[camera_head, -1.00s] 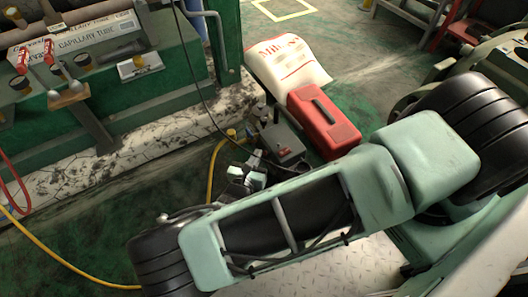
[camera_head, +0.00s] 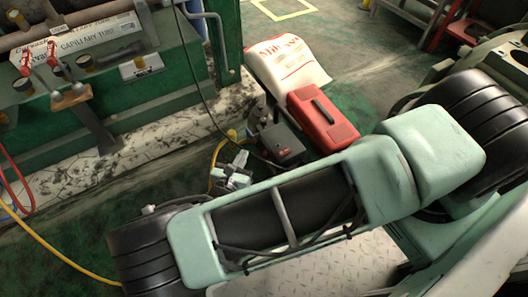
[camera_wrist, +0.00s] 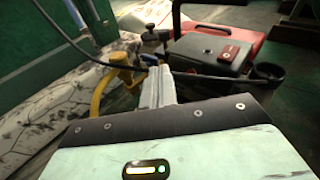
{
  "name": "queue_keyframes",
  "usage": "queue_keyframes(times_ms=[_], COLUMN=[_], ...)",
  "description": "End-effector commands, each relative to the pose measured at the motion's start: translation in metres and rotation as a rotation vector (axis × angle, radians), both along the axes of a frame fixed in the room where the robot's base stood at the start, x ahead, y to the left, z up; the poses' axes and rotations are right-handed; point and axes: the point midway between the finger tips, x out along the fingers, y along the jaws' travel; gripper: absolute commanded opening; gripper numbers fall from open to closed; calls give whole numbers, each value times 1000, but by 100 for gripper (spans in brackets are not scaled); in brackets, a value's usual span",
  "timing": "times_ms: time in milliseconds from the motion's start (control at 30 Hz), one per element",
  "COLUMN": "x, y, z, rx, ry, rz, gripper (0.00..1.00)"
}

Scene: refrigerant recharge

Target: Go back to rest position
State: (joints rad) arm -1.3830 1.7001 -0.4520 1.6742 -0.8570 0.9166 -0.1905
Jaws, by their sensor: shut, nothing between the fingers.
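My gripper (camera_head: 232,176) shows small and pale beyond my arm in the head view, partly hidden by the arm. In the wrist view its fingers (camera_wrist: 158,88) are together and hold nothing. It is just left of a dark grey box unit (camera_head: 283,145), apart from it in the head view. My green and black arm stretches across the lower right of the head view.
A green machine (camera_head: 160,85) with red-handled valves (camera_head: 53,52) stands at left on a stained pale ledge. A yellow hose (camera_head: 62,258) runs along the floor. A red case (camera_head: 323,118) and a white sack (camera_head: 287,62) lie beyond the grey unit.

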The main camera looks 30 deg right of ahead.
Motion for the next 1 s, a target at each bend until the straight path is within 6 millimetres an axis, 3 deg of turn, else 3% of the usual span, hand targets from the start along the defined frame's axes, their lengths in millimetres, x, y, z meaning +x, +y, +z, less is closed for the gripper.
queue_keyframes(times_ms=[567,767,1000], x=[-3,-27,-69], y=[0,2,21], z=[4,33,93], rx=[21,198,501], ry=[4,29,64], rz=[-25,-242,-590], gripper=[0,0,0])
